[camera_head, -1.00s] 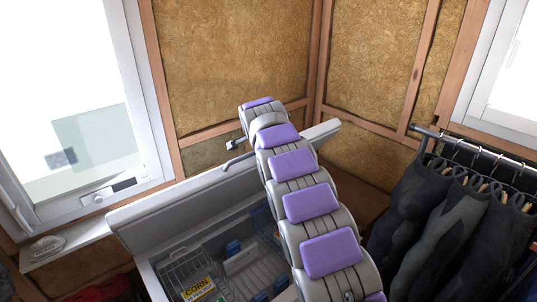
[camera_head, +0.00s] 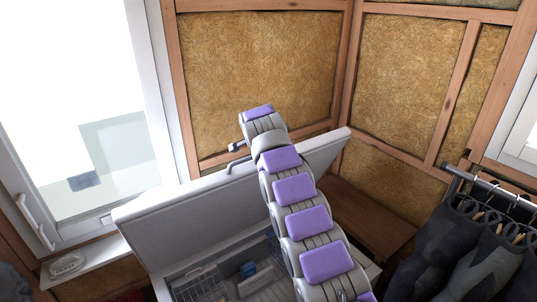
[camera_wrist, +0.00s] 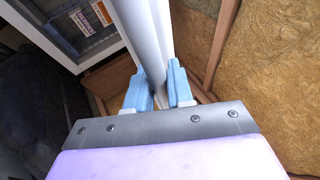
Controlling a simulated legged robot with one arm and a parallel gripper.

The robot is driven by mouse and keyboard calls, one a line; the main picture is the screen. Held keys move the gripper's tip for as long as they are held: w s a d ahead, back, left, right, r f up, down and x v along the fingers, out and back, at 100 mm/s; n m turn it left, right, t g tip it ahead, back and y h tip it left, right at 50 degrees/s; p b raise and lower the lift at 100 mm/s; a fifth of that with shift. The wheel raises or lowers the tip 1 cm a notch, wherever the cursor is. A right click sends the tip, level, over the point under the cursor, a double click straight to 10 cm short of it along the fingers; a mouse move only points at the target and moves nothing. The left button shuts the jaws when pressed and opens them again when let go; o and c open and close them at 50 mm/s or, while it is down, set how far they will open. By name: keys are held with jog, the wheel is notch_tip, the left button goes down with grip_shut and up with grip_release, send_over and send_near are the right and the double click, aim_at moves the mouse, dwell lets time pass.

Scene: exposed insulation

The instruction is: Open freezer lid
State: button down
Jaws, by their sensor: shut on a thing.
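The white freezer lid (camera_head: 190,215) stands raised, tilted up along the back of the chest freezer in the head view. In the head view my arm reaches over the freezer to the lid, and the fingertips are hidden.
Wire baskets (camera_head: 200,285) and blue items (camera_head: 248,270) are inside the freezer. Dark garments (camera_head: 470,250) hang on a rail at right. A window (camera_head: 80,110) and a sill holding a small object (camera_head: 67,264) are at left. Insulated walls (camera_head: 260,75) stand close behind the lid.

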jog(key=shift+w+a+r, duration=0.1)
jog(key=shift+w+r, duration=0.05)
jog(key=shift+r, duration=0.35)
jog(key=shift+w+a+r, duration=0.1)
jog(key=shift+r, duration=0.35)
jog(key=c, duration=1.3)
grip_release()
jog(key=shift+c, duration=0.2)
jog(key=shift+o, duration=1.2)
jog(key=shift+w+a+f, duration=0.25)
jog(key=shift+w+a, duration=0.05)
jog(key=shift+w, duration=0.1)
jog(key=shift+s+f, duration=0.15)
jog(key=shift+d+f, duration=0.15)
jog(key=shift+f, duration=0.1)
